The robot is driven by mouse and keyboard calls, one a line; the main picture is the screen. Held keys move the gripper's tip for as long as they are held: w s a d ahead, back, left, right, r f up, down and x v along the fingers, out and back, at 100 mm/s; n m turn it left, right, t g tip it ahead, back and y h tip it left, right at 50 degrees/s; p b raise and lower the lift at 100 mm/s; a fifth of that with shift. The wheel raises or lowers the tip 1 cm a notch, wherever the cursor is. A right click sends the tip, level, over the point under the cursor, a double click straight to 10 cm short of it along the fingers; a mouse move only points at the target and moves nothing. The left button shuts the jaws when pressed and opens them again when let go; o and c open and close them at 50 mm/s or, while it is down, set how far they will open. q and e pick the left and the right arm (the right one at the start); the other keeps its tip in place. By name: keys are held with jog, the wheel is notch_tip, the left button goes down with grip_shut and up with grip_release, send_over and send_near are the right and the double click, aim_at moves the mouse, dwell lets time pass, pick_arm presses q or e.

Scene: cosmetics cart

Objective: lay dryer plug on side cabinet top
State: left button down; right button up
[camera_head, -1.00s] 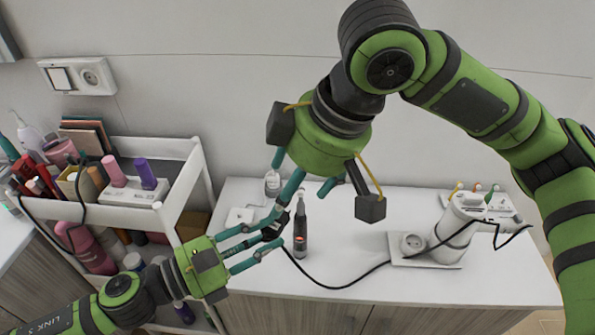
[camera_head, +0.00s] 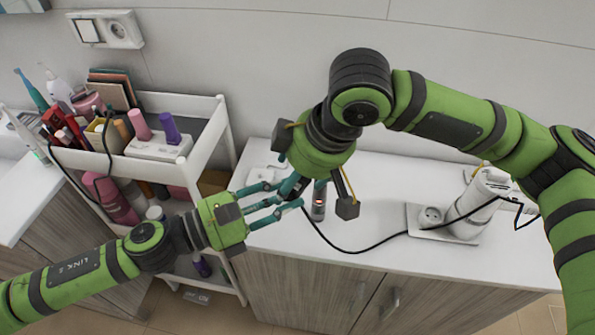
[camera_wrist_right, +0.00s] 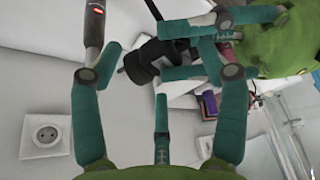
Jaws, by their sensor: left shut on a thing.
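The black dryer plug (camera_wrist_right: 142,62) is between the fingers of my left gripper (camera_head: 288,197), which is shut on it. In the head view the plug is mostly hidden among both grippers' fingers, above the middle white cabinet top (camera_head: 375,185). My right gripper (camera_wrist_right: 160,85) is open, its teal fingers spread close around the left fingers and plug. A black cord (camera_head: 350,248) runs from near the grippers along the cabinet top to the white device (camera_head: 472,208) at the right. Another white cabinet top (camera_head: 28,200) shows at the far left; I cannot tell which is the side cabinet.
A dark handheld device with a red light (camera_head: 318,202) stands right beside the grippers. A white cart (camera_head: 205,150) with cosmetics stands left.

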jog(key=c, duration=1)
pick_arm(q)
jog(key=shift+s, duration=0.1)
pick_arm(e)
jog(key=shift+w, duration=0.1)
jog(key=shift+d, duration=0.1)
pick_arm(q)
jog(key=c, duration=1.1)
grip_release()
pick_arm(e)
jog(key=shift+c, duration=0.5)
pick_arm(q)
jog(key=shift+o, duration=1.1)
pick_arm(e)
jog(key=shift+c, duration=1.1)
